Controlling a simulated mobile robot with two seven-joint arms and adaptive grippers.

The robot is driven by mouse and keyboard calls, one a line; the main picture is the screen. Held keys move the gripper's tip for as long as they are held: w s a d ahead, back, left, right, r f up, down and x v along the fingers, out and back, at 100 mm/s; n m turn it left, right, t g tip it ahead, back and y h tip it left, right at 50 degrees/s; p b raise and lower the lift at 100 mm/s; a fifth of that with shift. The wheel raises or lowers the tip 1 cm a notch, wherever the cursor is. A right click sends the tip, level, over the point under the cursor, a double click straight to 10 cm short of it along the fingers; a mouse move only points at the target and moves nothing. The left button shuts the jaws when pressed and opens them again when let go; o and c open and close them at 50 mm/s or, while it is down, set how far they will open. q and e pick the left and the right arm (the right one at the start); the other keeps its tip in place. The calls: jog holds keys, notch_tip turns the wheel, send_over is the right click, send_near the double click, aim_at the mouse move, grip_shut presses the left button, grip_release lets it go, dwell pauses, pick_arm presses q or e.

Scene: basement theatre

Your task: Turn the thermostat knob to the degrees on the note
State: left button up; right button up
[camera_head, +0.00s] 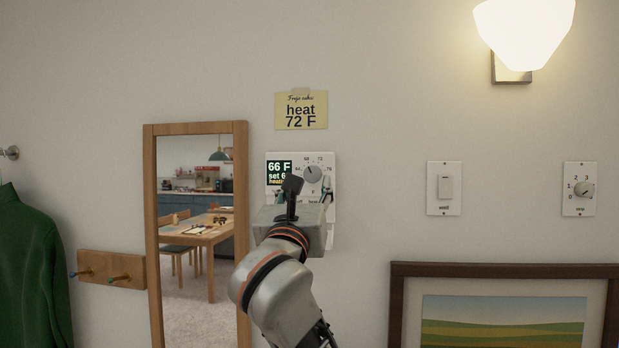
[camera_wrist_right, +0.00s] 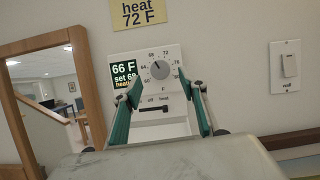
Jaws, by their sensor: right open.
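The white thermostat (camera_head: 302,160) is on the wall, with a round grey knob (camera_head: 312,173) and a dark display (camera_head: 279,172) reading 66 F, with a set value in the sixties. In the right wrist view the knob (camera_wrist_right: 160,69) has its pointer tilted up and left, near the 68 mark. The yellow note (camera_head: 301,110) above reads "heat 72 F". My right gripper (camera_head: 309,187) is open in front of the thermostat. In the wrist view its fingers (camera_wrist_right: 165,88) flank the lower thermostat, below the knob, apart from it. My left gripper is out of view.
A slide switch (camera_wrist_right: 153,108) with off and heat labels sits below the knob. A wood-framed mirror (camera_head: 151,220) hangs left. A light switch (camera_head: 444,188) and a small dial (camera_head: 580,189) are to the right. A framed picture (camera_head: 500,270) hangs lower right.

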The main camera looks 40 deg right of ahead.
aim_at(312, 175)
jog(key=x, duration=0.2)
jog(key=shift+w+d+r, duration=0.15)
jog(key=shift+d+r, duration=0.05)
jog(key=shift+w+d+r+p, duration=0.2)
jog(key=shift+w+d+p, duration=0.1)
jog(key=shift+w+d, duration=0.15)
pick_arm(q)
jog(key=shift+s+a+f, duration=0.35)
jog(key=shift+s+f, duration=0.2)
pick_arm(e)
jog(key=shift+d, duration=0.1)
jog(key=c, duration=1.1)
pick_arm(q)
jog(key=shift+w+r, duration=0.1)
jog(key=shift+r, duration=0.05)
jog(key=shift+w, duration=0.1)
pick_arm(e)
jog(key=shift+m, duration=0.3)
